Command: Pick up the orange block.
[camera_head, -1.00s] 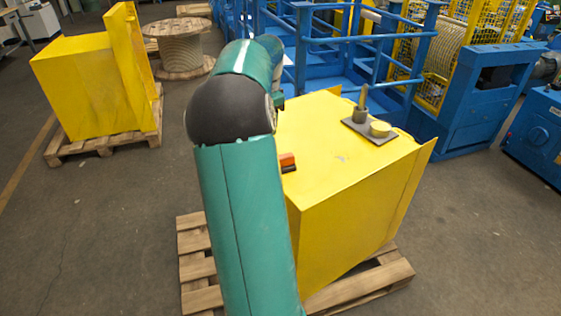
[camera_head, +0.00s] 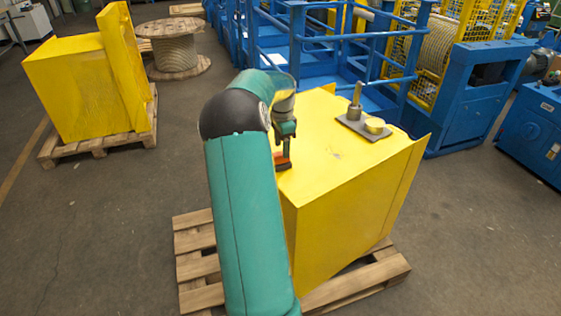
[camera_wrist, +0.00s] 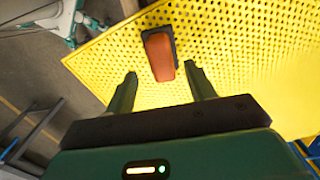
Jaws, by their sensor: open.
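The orange block (camera_head: 283,160) lies on top of the yellow box (camera_head: 335,210), near its left edge, partly hidden by my arm in the head view. In the wrist view the orange block (camera_wrist: 160,55) has a dark base or side and sits just beyond my fingertips, lined up between them. My gripper (camera_wrist: 160,80) is open and empty, with one finger to each side of the block's near end. In the head view my gripper (camera_head: 284,145) points down over the block. I cannot tell the exact height gap.
The box stands on a wooden pallet (camera_head: 205,298). Blue railings (camera_head: 330,45) rise behind. The box top's front is clear.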

